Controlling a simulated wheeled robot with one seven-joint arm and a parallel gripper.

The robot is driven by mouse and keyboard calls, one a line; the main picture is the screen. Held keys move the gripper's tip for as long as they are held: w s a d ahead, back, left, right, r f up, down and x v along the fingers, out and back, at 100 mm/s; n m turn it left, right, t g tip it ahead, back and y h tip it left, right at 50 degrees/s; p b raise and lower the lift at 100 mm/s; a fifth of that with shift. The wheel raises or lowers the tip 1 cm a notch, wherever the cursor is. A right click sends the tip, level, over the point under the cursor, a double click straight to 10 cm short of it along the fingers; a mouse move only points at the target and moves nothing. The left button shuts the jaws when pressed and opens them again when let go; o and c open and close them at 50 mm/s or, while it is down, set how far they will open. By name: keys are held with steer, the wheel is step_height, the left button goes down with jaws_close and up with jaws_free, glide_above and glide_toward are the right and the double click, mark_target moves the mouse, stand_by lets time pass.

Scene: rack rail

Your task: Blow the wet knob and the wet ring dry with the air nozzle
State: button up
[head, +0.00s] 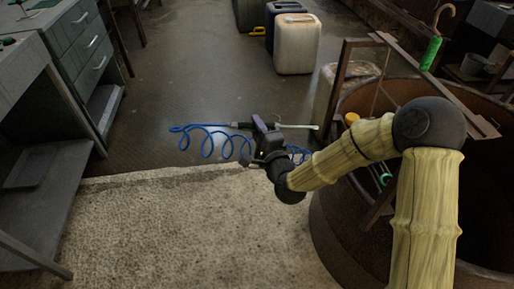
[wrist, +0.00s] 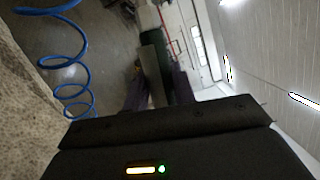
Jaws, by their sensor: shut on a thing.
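My gripper (head: 262,128) is shut on the air nozzle, out over the floor left of the rusty drum. The nozzle's thin pale tube (head: 300,127) points right, toward the drum, and its tip is in free air. A blue coiled hose (head: 207,141) trails from the nozzle's left end; it also shows in the wrist view (wrist: 77,62). In the wrist view the purple fingers (wrist: 160,95) have a grey piece between them. A small yellow round thing (head: 351,118) and a green-ended piece (head: 386,179) show at the drum. I cannot tell which things are the wet knob and ring.
The rusty drum (head: 328,215) has a brown rail frame (head: 440,85) over it. A green piece (head: 430,54) hangs there on a hook. A white canister (head: 296,48) stands behind. Grey drawers (head: 85,45) stand at left. The floor between is mostly clear.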

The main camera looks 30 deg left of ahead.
step_height(320, 180, down, 2)
steer(key=shift+f+b, duration=0.25)
steer(key=shift+b, duration=0.3)
steer(key=w+d+f, duration=0.1)
steer(key=w+d, duration=0.2)
steer(key=d, duration=0.1)
steer(key=shift+w+d, duration=0.3)
steer(key=shift+w, duration=0.1)
steer(key=shift+o, duration=0.2)
stand_by(0.6)
steer(key=shift+c, duration=0.9)
